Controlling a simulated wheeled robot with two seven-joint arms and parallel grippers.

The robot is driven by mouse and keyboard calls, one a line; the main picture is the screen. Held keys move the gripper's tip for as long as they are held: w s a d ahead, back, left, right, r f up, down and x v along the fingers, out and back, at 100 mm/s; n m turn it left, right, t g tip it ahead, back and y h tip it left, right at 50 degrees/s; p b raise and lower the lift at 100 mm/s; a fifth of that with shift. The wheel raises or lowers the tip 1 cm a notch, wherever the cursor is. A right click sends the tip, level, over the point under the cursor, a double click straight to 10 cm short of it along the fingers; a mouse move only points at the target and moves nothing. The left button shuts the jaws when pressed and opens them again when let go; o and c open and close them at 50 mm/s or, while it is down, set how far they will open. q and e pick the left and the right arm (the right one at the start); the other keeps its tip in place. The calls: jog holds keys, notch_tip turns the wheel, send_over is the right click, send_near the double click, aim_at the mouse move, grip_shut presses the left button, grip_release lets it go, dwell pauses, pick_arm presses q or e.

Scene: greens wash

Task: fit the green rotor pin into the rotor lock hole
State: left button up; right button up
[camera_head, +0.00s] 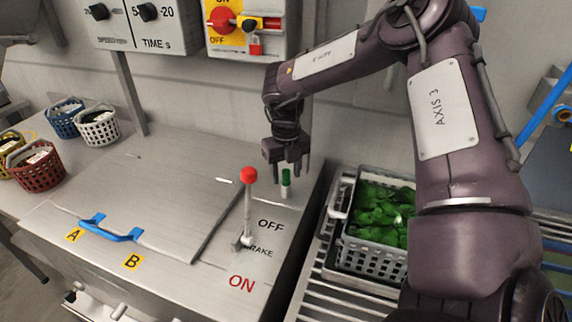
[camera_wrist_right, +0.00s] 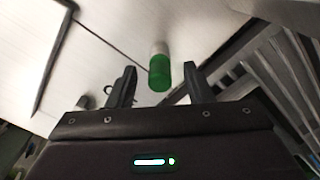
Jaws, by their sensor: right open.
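The green rotor pin (camera_head: 286,177) stands upright on the steel machine top, to the right of the red-knobbed brake lever (camera_head: 249,178). Its upper part is green and its lower part is white. My right gripper (camera_head: 288,168) is open just above it, pointing down. In the right wrist view, the pin (camera_wrist_right: 159,70) lies between the two open fingertips (camera_wrist_right: 158,75), not visibly gripped. I cannot tell whether the pin's base sits in a hole; the rotor lock hole is not clearly visible. My left gripper is not in view.
The steel lid (camera_head: 150,190) has a blue handle (camera_head: 110,230) near labels A and B. A grey crate of greens (camera_head: 375,254) stands on the rack at right. Small baskets (camera_head: 98,127) sit at left. A control panel with a red-yellow switch (camera_head: 225,20) hangs behind.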

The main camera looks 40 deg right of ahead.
jog(key=shift+c, duration=1.2)
grip_shut()
jog(key=shift+r, duration=0.2)
jog(key=shift+r+p, duration=2.05)
jog(key=shift+r, duration=1.2)
jog(key=shift+r, duration=0.1)
